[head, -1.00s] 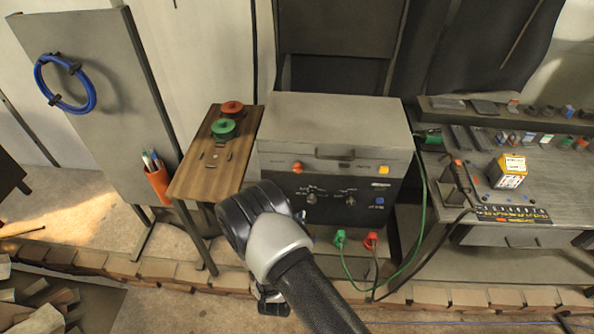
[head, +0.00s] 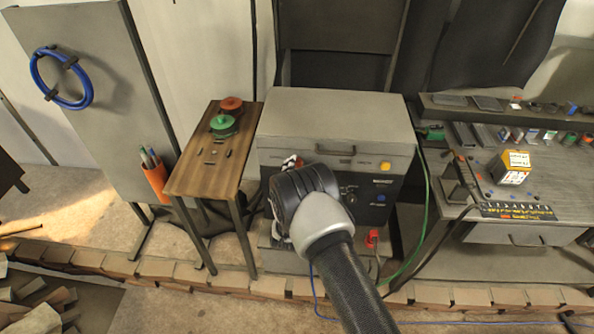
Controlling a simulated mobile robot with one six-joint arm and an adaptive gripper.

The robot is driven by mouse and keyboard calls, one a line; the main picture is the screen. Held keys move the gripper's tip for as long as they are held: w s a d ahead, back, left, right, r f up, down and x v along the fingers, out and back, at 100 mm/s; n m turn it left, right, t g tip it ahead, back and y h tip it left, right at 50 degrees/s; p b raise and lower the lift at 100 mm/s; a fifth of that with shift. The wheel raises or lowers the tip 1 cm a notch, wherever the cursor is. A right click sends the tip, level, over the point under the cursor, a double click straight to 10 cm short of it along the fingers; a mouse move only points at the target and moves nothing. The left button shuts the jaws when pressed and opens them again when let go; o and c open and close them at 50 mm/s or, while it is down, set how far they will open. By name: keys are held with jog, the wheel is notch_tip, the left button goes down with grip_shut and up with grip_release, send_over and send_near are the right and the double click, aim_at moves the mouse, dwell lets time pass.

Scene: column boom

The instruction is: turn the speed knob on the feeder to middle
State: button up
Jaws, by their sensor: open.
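The feeder is a grey box (head: 335,113) with a dark front panel, standing at the centre. One dark knob (head: 348,191) shows on the panel, just right of my wrist. The panel's left part, where another dark knob sat in the earlier frame, is hidden behind my wrist. I cannot tell which knob sets the speed, or read the labels.
A wooden side table (head: 205,178) with green and red spools stands left of the feeder. A workbench (head: 470,190) with an orange-and-white box stands right. A red plug (head: 371,237) and green and dark cables hang below the panel. A low brick edging runs along the floor.

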jog(key=shift+w, duration=0.25)
jog(key=shift+c, duration=0.5)
jog(key=c, duration=1)
